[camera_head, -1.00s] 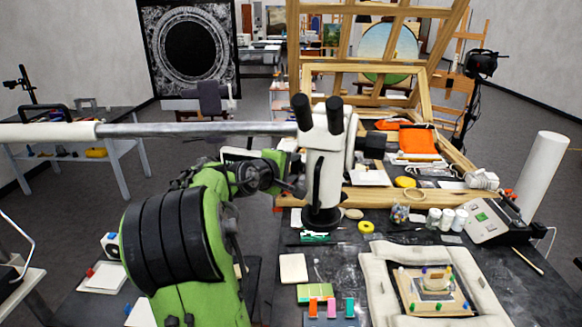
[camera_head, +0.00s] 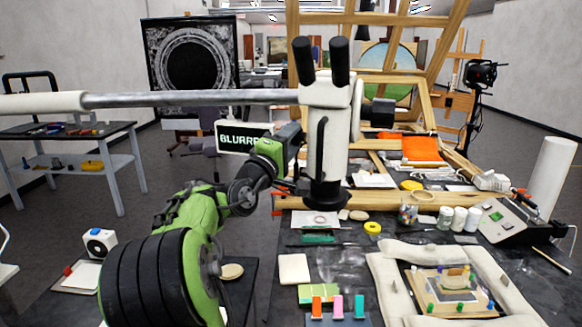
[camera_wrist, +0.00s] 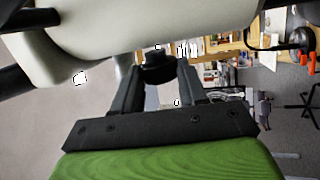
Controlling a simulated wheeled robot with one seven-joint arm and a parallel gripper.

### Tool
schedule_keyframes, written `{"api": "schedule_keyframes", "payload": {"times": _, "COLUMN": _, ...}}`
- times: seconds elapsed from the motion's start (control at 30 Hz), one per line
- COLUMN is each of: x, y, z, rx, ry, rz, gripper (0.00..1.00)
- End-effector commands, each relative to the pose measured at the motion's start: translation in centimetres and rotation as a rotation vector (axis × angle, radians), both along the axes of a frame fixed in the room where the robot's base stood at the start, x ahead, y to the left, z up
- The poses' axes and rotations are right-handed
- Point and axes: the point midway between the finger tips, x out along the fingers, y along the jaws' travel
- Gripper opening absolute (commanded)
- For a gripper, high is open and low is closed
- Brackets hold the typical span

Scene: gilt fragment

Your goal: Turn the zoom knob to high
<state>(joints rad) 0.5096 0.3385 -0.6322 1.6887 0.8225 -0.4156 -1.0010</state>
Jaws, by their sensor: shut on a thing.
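The white stereo microscope (camera_head: 331,128) hangs from a horizontal metal boom over the table, with black eyepieces on top and a dark lower end. My gripper (camera_head: 292,142) is at the left side of its body. In the wrist view, my gripper's dark fingers (camera_wrist: 158,82) are on either side of a black round knob (camera_wrist: 158,66), shut on it beneath the pale microscope body (camera_wrist: 150,35). The knob's markings and setting cannot be read.
The boom (camera_head: 190,99) crosses just above my arm. A padded frame (camera_head: 385,275) holding a small panel, several jars (camera_head: 460,218) and a grey device (camera_head: 503,222) occupy the table's right side. A wooden easel (camera_head: 440,60) stands behind.

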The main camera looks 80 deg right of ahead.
Motion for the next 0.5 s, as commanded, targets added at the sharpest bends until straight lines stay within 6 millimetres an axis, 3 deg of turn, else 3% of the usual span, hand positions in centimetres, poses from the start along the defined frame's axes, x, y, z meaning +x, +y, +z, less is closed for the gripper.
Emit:
{"api": "schedule_keyframes", "payload": {"times": 0.03, "x": 0.04, "y": -0.05, "z": -1.37, "rx": -0.045, "ry": 0.004, "rz": -0.001, "gripper": 0.11}}
{"api": "schedule_keyframes", "payload": {"times": 0.5, "x": 0.1, "y": -0.43, "z": -1.54, "rx": -0.442, "ry": 0.019, "rz": 0.0, "gripper": 0.11}}
